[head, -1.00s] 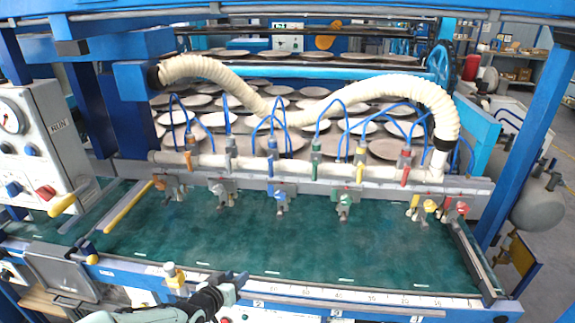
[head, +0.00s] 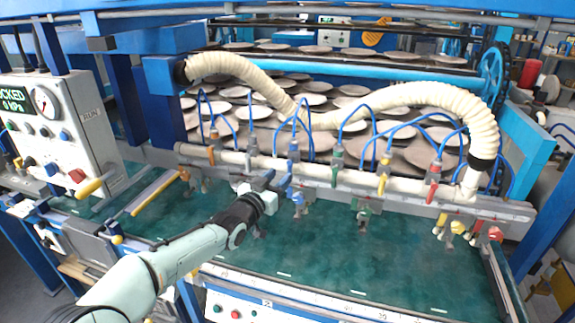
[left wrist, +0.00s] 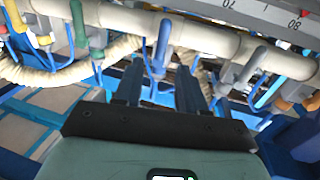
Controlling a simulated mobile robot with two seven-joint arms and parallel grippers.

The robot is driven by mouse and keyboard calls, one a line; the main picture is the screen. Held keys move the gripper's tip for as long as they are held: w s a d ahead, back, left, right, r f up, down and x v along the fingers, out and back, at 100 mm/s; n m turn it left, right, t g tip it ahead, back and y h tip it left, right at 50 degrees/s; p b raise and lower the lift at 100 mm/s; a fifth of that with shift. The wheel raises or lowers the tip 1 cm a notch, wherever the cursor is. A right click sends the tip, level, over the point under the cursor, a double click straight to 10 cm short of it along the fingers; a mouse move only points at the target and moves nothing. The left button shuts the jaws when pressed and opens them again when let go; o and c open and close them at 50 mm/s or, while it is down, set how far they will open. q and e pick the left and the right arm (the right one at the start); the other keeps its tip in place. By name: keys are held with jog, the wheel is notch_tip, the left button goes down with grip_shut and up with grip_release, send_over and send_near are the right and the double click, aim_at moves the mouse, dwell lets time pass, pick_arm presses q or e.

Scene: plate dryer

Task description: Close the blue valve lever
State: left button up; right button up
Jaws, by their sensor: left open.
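The blue valve lever (head: 291,166) hangs from the white manifold pipe, left of the green one, in the head view. My left gripper (head: 279,182) is open just in front of and beside it, partly covering its lower part. In the left wrist view, the blue lever (left wrist: 163,45) lies crosswise to the pipe (left wrist: 210,40), just beyond the gap between my open left fingers (left wrist: 158,75). Nothing is visibly held. Whether a finger touches the lever, I cannot tell. My right gripper is not in view.
Neighbouring levers are grey (head: 252,143), green (head: 337,165), yellow (head: 383,172) and red (head: 433,182). Coloured regulator knobs (head: 298,198) sit below the pipe. A cream hose (head: 440,100) arches above. The green bed (head: 330,250) is clear; a control box (head: 60,125) stands left.

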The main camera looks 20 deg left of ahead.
aim_at(289, 167)
pick_arm(q)
jog(key=p+x, duration=0.1)
jog(key=x, duration=0.3)
jog(key=shift+w+r, duration=0.15)
jog(key=shift+w, duration=0.1)
jog(key=shift+w+d+f+p, duration=0.2)
jog(key=shift+w+p, duration=0.2)
jog(key=shift+w, duration=0.15)
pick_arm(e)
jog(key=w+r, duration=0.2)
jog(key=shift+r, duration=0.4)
pick_arm(q)
grip_shut()
